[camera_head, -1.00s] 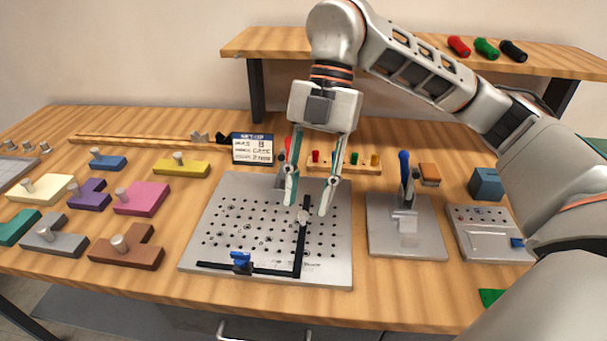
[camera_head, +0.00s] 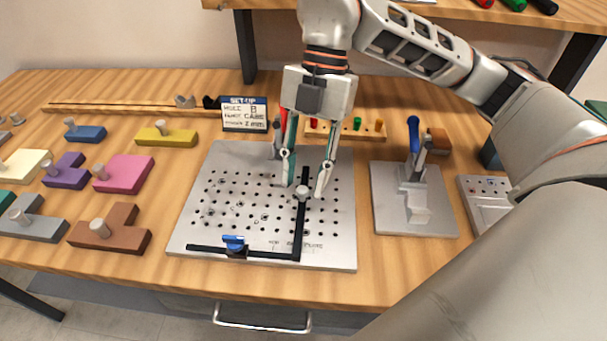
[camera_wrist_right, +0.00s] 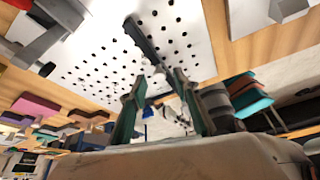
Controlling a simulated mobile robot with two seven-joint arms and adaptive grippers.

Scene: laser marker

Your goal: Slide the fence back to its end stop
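The perforated metal plate (camera_head: 205,212) lies on the table with black bars on it in an L shape. The fence, as I take it, is the upright bar of the L (camera_head: 300,225), with a silver knob (camera_head: 302,192) near its far end. The front bar (camera_head: 270,256) carries a blue clamp (camera_head: 234,243) left of its middle. My right gripper (camera_head: 305,189) is open, its two fingers on either side of the knob in the picture; contact cannot be told. In the right wrist view, a dark bar (camera_wrist_right: 147,42) runs toward the open fingers (camera_wrist_right: 160,80). My left gripper is not in view.
A set-up card (camera_head: 245,115) stands behind the plate, near a peg rack (camera_head: 370,131). A toggle clamp on a grey base (camera_head: 388,215) stands to the right. Coloured blocks, such as the pink one (camera_head: 124,174), lie on the left. The shelf (camera_head: 420,12) overhangs the back.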

